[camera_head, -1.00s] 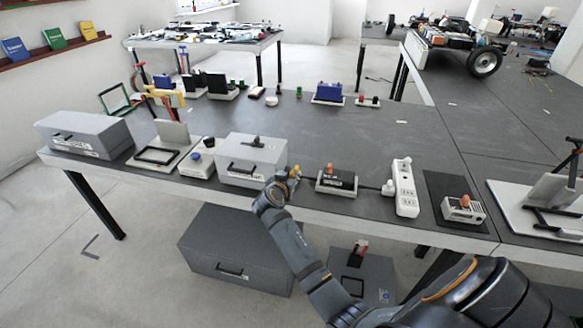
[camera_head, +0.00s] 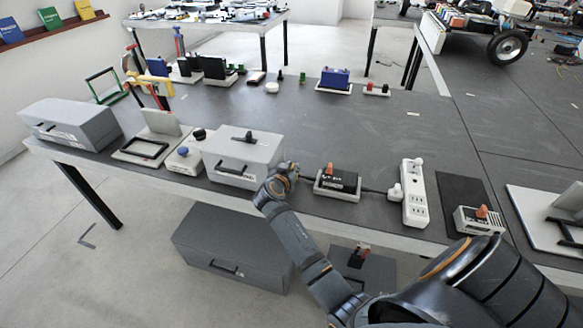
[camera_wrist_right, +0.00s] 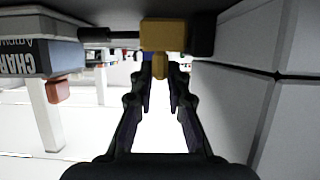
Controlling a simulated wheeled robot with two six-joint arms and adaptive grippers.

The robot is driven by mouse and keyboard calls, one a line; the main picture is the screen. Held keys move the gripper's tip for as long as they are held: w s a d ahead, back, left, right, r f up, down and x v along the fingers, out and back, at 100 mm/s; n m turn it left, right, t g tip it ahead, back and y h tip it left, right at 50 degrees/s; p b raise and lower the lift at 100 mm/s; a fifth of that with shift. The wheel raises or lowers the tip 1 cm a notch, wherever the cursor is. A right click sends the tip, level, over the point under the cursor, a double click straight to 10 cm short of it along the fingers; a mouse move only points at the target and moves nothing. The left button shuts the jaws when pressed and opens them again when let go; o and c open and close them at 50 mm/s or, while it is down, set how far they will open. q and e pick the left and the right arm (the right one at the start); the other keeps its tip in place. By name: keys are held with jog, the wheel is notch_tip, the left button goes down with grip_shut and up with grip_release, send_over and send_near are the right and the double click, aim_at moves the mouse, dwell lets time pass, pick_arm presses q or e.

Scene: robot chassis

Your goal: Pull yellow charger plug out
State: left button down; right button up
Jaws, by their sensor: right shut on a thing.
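The yellow charger plug (camera_wrist_right: 163,36) shows at the top middle of the right wrist view, with a dark rod or cable on its left and a black part against its right side. My right gripper (camera_head: 287,172) is at the table's front edge, between the grey case and the charger, and hides the plug in the head view. Its fingers (camera_wrist_right: 160,78) are shut on the plug's lower part. The black charger (camera_head: 338,181) with an orange knob sits to its right; its lettered side (camera_wrist_right: 30,58) appears upside down in the wrist view. My left gripper is not in view.
The grey case (camera_head: 243,160) stands close on the left of my right gripper. A white power strip (camera_head: 415,193) lies right of the charger, joined to it by a cable. The table middle (camera_head: 260,115) is mostly clear.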

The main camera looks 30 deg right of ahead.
grip_shut()
jog(key=shift+s+d, duration=0.1)
jog(key=s+d, duration=0.1)
jog(key=s+d+p, duration=0.1)
jog(key=shift+s+d, duration=0.15)
jog(key=shift+s, duration=0.2)
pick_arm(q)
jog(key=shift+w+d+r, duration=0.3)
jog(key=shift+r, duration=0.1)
pick_arm(e)
jog(key=shift+o, duration=1.7)
grip_release()
jog(key=o, duration=0.4)
jog(key=shift+s+d, duration=0.1)
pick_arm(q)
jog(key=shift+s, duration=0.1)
